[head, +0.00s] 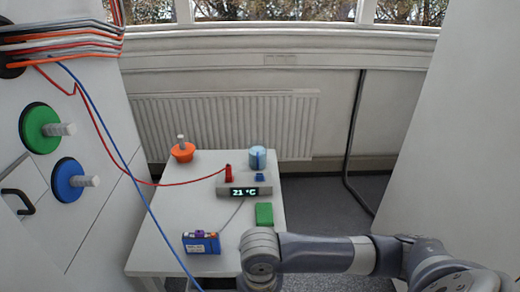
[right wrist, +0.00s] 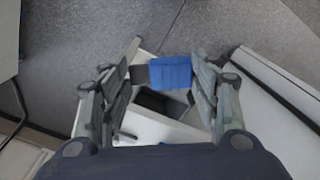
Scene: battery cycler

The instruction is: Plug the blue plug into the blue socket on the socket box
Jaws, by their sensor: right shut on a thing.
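The socket box (head: 245,191) stands on the small white table, with a lit display reading 21 °C on its front. Its blue socket (head: 259,177) is on top at the right and looks empty. A red plug (head: 228,172) stands upright at the left of the box top. In the right wrist view, my right gripper (right wrist: 163,78) is shut on the blue plug (right wrist: 172,70), a blue block with a dark part at its left. In the head view my right arm reaches in from the right, and its gripper and the plug are hidden below the frame. My left gripper is not in view.
On the white table (head: 150,258) are a blue battery pack (head: 201,243), a green block (head: 264,214), an orange knob piece (head: 183,152) and a light-blue cylinder (head: 257,157). A blue cable (head: 137,185) hangs across the left side. A cabinet with green and blue discs stands left.

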